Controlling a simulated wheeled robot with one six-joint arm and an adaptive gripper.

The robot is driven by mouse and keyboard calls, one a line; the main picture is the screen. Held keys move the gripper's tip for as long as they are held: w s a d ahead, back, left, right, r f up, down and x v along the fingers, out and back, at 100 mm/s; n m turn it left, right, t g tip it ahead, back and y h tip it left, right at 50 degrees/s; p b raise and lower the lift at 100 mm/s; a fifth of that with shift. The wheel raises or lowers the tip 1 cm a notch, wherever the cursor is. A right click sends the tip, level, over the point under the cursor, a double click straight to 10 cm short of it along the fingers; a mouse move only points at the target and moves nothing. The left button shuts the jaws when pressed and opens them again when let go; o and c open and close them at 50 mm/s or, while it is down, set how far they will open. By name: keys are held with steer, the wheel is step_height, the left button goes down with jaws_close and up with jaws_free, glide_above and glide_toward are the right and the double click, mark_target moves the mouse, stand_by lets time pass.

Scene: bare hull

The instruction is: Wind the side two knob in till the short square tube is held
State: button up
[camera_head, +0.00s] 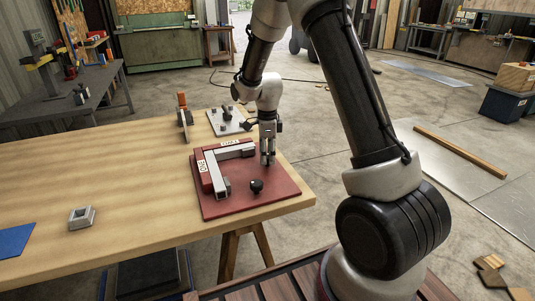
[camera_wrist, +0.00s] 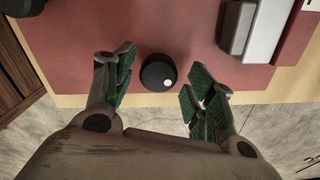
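A red clamp board (camera_head: 270,196) lies at the right end of the wooden table, with a raised L-shaped red fence (camera_head: 206,174) bearing white labels too small to read surely. Two grey square tubes lie inside the fence: one along the back (camera_head: 236,151), one along the left (camera_head: 218,180). My gripper (camera_head: 268,160) points down over the board's right side. In the wrist view, its open fingers stand either side of a round black knob (camera_wrist: 158,73) with a pale dot, apart from it. Another black knob (camera_head: 256,186) stands near the board's front.
A grey hollow block (camera_head: 82,217) and a blue sheet (camera_head: 15,240) lie on the table's left. A grey plate with a dark fitting (camera_head: 228,121) and an upright orange-handled tool (camera_head: 184,115) stand behind the board. The table's middle is clear.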

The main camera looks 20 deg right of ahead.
step_height(320, 180, up, 12)
stand_by(0.7)
stand_by(0.4)
